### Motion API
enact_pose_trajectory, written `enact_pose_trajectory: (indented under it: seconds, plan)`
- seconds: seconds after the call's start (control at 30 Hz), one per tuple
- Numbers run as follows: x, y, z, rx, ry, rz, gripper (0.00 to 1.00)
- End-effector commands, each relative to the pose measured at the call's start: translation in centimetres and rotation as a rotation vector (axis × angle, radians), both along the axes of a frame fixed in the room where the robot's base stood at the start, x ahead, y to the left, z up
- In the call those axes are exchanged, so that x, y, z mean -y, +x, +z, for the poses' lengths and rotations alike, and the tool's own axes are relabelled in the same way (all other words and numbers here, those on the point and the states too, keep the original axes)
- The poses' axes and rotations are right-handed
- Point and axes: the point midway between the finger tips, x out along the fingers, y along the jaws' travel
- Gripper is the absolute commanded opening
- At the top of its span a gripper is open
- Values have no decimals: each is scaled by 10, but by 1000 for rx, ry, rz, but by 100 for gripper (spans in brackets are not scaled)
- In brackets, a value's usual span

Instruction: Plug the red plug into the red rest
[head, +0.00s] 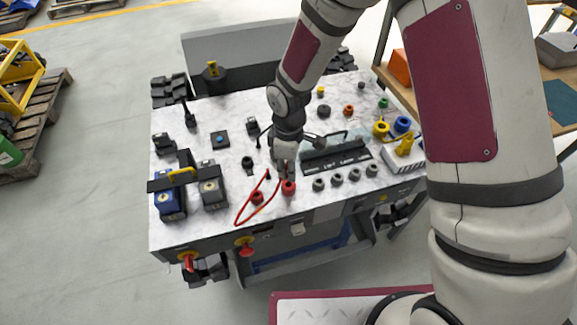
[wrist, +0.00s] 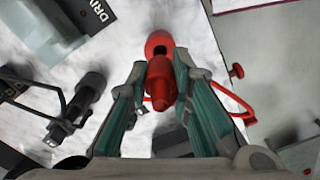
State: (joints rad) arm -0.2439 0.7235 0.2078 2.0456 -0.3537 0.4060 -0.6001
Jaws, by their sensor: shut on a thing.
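My gripper (head: 285,168) is low over the front middle of the pale worktop. In the wrist view its two fingers (wrist: 160,92) are closed on the sides of the red plug (wrist: 160,82), whose narrower end points toward the bottom of the picture. A red round rest (wrist: 157,43) with a dark hole is just beyond the plug, which overlaps its near edge in the picture. I cannot tell whether they touch. In the head view this rest (head: 289,188) is just in front of my gripper. The plug is mostly hidden there by the fingers.
A red cable (head: 240,214) loops to the left, near another red fitting (head: 257,198). A dark labelled panel (head: 335,156) and several grey round fittings (head: 338,179) are to the right. Blue and grey boxes (head: 168,203) with a dark bar stand at the left.

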Motion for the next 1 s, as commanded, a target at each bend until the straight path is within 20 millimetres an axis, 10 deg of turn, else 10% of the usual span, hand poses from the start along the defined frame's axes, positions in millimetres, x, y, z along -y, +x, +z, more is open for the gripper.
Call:
enact_pose_trajectory:
  seconds: [1.0]
  plan:
    - [0, 0, -24, -1, -1, 2, 0]
